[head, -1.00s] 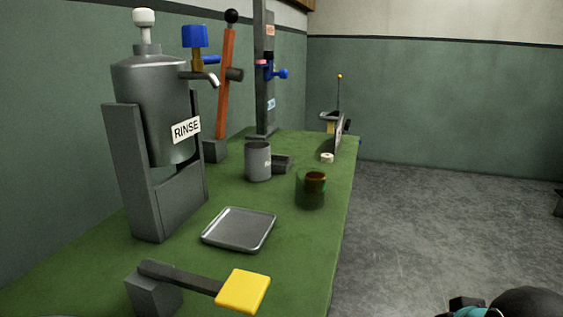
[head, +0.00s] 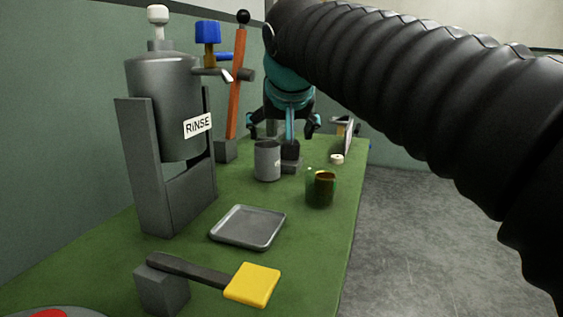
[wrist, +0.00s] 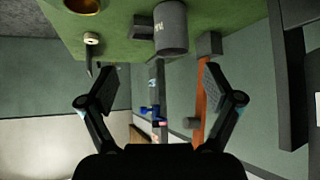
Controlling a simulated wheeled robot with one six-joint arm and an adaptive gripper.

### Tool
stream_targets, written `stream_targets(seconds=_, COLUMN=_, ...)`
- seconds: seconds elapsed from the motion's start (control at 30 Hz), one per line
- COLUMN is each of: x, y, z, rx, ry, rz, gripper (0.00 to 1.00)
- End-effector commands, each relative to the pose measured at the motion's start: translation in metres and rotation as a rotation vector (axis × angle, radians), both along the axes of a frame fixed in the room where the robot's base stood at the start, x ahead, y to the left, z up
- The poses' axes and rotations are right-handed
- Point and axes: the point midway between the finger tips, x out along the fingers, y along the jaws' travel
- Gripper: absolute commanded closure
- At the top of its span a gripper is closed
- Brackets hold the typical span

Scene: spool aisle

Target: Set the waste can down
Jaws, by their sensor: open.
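The grey can (head: 267,161), which I take as the waste can, stands upright on the green bench top (head: 285,268). In the wrist view the can (wrist: 171,28) shows upside down near the top edge, with a small label too small to read clearly. My gripper (head: 284,128) is open, its two fingers spread, above the bench near the can. In the wrist view nothing sits between the fingertips of my gripper (wrist: 160,82), and the can is apart from them.
A rinse tank (head: 165,110) is at left, with a metal tray (head: 248,228) and a yellow paddle (head: 252,284) nearer. An orange lever (head: 236,90) rises behind.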

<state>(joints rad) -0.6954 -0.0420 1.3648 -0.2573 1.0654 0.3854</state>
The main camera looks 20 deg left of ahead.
Motion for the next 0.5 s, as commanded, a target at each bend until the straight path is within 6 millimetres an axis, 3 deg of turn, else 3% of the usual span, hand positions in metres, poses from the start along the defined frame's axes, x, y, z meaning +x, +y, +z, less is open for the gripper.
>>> stream_targets(seconds=0.1, x=-0.001, y=0.021, z=0.007, rx=-0.019, ry=0.000, rz=0.016, gripper=0.10)
stream_targets(seconds=0.23, x=0.004, y=0.028, z=0.004, rx=-0.027, ry=0.000, rz=0.018, gripper=0.10)
stream_targets(seconds=0.5, x=0.035, y=0.040, z=-0.030, rx=-0.027, ry=0.001, rz=0.016, gripper=0.10)
